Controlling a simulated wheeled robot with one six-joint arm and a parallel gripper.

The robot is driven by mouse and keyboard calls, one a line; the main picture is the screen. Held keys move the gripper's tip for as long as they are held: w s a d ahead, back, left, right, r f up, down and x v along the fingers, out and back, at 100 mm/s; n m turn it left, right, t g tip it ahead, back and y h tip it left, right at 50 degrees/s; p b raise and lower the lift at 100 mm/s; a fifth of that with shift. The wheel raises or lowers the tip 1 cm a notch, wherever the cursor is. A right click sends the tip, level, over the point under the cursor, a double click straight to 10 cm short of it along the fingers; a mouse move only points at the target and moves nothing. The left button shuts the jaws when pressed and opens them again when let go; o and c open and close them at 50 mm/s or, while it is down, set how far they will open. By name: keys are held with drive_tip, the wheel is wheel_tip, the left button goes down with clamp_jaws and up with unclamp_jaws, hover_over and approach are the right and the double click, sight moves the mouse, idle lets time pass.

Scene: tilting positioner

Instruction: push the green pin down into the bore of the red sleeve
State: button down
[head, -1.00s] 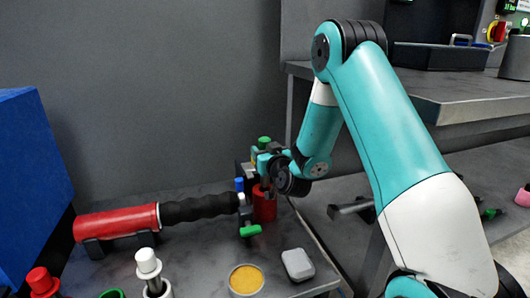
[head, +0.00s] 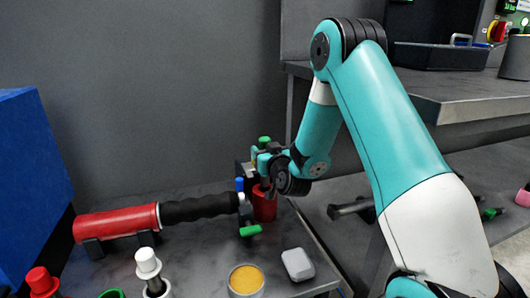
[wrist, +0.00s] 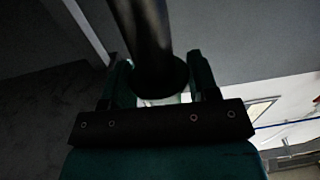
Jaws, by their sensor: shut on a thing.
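The red sleeve (head: 264,206) stands upright on the grey bench, right of a black-gripped red tool, in the head view. My gripper (head: 264,165) is just above the sleeve and shut on the green pin (head: 264,140), whose green top shows above the jaws. The pin's lower end and the sleeve's bore are hidden by the jaws, so I cannot tell how far the pin is in. In the wrist view, a dark round shaft with a wide collar shows between the two fingers of my gripper (wrist: 160,92); its colour is too dark to tell.
A red cylinder with a black ribbed grip (head: 150,218) lies left of the sleeve. A green-handled clamp part (head: 250,231) is in front. A yellow-filled round dish (head: 246,280) and a pale block (head: 298,264) stand nearer. A blue block (head: 35,180) is at far left.

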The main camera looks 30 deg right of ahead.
sight(267, 185)
drive_tip(key=shift+f+b, duration=5.25)
drive_tip(key=shift+b, duration=0.2)
drive_tip(key=shift+c, duration=1.5)
unclamp_jaws()
drive_tip(key=shift+s+f, duration=0.15)
drive_tip(key=shift+s+f+b, duration=0.1)
drive_tip(key=shift+s+b, duration=0.1)
drive_tip(key=shift+b, duration=0.4)
drive_tip(key=b+v, duration=0.5)
drive_tip(key=shift+s+b, duration=0.15)
drive_tip(key=shift+b, duration=0.2)
drive_tip(key=shift+s+a+r+b, duration=0.25)
drive_tip(key=shift+s+b, duration=0.05)
drive_tip(key=shift+s, duration=0.4)
